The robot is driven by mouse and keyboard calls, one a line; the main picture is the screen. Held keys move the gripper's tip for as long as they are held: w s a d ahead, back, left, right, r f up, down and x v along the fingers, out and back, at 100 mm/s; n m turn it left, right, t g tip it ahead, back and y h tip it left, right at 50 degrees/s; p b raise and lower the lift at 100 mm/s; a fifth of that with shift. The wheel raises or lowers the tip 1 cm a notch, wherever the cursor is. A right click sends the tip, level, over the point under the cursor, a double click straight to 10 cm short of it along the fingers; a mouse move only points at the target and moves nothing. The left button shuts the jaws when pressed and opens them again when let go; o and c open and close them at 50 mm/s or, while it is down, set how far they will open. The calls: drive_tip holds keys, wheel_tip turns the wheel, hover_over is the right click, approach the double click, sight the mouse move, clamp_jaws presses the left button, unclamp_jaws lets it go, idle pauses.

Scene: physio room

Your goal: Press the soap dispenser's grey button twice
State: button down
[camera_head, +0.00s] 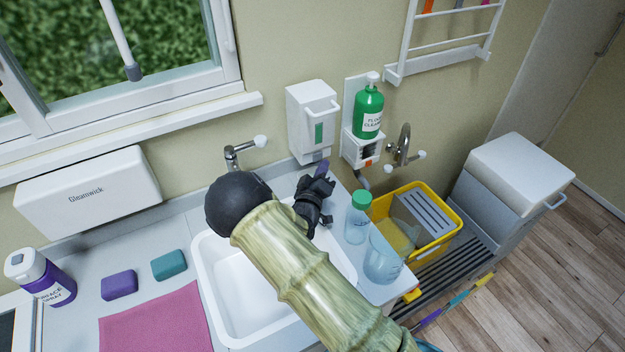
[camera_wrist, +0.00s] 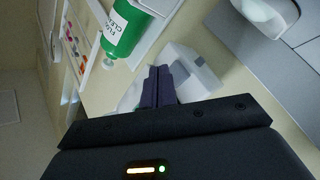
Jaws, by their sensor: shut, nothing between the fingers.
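The soap dispenser (camera_head: 313,105) is a white wall box with a green window and a protruding bar, above the right back corner of the sink. A small grey part shows at its lower edge; I cannot tell for sure that this is the button. My gripper (camera_head: 322,168) is shut and empty, its dark fingertips just below the dispenser, close to it. In the wrist view the shut fingers (camera_wrist: 158,80) lie in front of a white and grey box, apparently the dispenser (camera_wrist: 185,58), and hide part of it. I cannot tell whether they touch.
A green floor-cleaner bottle (camera_head: 368,112) sits in a wall holder right of the dispenser. A tap (camera_head: 240,150) is to its left. A clear bottle (camera_head: 358,220) and a jug (camera_head: 382,262) stand right of the sink (camera_head: 225,300). A yellow crate (camera_head: 455,215) is beyond them.

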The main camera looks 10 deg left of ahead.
drive_tip(key=s+d, duration=0.2)
drive_tip(key=s, duration=0.2)
drive_tip(key=shift+s+d, duration=0.1)
drive_tip(key=shift+d, duration=0.3)
idle(0.6)
